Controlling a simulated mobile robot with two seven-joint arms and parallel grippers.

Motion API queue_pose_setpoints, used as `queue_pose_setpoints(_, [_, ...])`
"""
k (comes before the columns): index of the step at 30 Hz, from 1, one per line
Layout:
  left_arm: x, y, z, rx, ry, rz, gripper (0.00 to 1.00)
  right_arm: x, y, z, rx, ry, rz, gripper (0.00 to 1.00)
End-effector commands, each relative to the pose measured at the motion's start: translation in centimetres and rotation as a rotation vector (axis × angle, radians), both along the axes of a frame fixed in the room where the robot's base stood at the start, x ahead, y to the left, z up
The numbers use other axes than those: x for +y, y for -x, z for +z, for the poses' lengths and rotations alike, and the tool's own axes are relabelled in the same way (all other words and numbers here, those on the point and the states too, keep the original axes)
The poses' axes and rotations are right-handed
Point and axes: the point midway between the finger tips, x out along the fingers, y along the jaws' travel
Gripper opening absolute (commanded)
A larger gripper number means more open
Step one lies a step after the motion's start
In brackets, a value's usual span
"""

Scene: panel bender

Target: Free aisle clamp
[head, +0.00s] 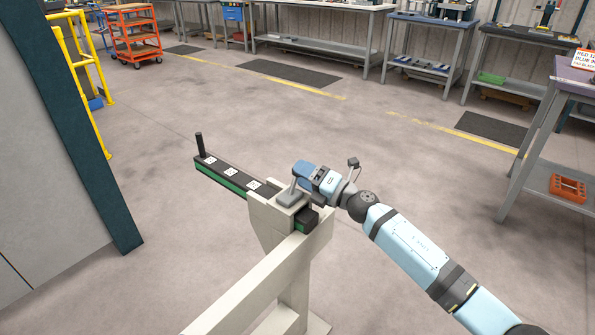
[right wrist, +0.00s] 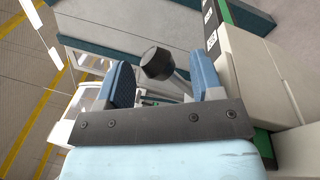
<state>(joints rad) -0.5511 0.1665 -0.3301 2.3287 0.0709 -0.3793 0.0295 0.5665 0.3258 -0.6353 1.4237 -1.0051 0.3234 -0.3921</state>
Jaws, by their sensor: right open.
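The aisle clamp (head: 289,198) is a grey block with a short lever on top of a beige post. A black bar with a green side (head: 228,179) and white labels passes through the post head and runs left to an upright black peg (head: 200,144). My right gripper (head: 303,174) is open at the clamp's lever. In the right wrist view, the dark round knob (right wrist: 158,64) on the grey lever lies between the spread blue fingers of my right gripper (right wrist: 163,82). I cannot tell whether either finger touches it. My left gripper is out of view.
A beige rail (head: 245,289) runs from the post toward the front. A grey cabinet with a teal edge (head: 98,150) stands at left, near a yellow guard rail (head: 85,70). Workbenches (head: 318,45) line the back and right. The floor between is clear.

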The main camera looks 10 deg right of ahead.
Motion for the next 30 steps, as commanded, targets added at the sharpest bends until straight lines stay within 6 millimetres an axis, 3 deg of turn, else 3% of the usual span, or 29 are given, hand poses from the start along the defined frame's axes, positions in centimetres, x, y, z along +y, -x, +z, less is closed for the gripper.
queue_pose_setpoints(10, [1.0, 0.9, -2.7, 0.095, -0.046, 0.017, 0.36, -5.9, 5.2, -1.3, 0.004, 0.001, 0.002, 0.61])
queue_pose_setpoints(15, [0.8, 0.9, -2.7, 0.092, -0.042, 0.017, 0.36, -7.8, 6.8, -1.6, 0.004, -0.001, 0.003, 0.61])
queue_pose_setpoints(30, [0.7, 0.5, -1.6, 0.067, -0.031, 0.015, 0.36, -8.6, 7.6, -1.7, 0.003, 0.000, 0.004, 0.61])
